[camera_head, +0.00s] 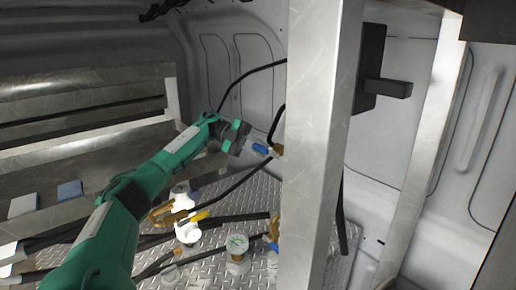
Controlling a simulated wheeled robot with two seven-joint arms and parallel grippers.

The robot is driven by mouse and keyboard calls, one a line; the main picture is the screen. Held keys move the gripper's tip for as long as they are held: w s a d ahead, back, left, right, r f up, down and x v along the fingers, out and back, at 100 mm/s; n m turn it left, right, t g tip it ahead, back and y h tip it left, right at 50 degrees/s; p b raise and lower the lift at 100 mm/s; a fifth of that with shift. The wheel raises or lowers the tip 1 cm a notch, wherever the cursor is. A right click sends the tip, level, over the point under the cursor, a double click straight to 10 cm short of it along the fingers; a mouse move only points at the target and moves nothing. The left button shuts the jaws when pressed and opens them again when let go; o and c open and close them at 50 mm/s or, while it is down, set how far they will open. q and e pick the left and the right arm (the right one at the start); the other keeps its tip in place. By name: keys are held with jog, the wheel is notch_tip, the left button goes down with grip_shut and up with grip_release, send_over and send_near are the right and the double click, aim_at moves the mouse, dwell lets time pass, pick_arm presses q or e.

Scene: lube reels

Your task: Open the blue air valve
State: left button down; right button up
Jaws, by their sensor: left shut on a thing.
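The blue air valve handle (261,149) shows at the middle of the head view, beside a brass fitting (277,150) at the left edge of a metal post. My left arm is green and comes up from the bottom left. Its dark left gripper (246,144) is at the left end of the blue handle and is shut on it. The gripper's fingers are small and dark, and part of the handle's end is hidden by them. The post hides what lies to the right of the fitting. My right gripper is not in view.
A broad metal post (318,150) stands just right of the valve. Below are a yellow-handled valve (199,216), white fittings, a round gauge (237,243) and black hoses on a diamond-plate floor. Metal shelving (80,105) stands at the left.

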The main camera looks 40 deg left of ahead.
pick_arm(q)
jog(key=shift+f, duration=0.15)
jog(key=c, duration=1.3)
grip_release()
jog(key=shift+w, duration=0.1)
jog(key=shift+a+b, duration=0.3)
jog(key=shift+a, duration=0.15)
jog(key=b+v, duration=0.2)
jog(key=v, duration=0.4)
jog(key=shift+a, duration=0.25)
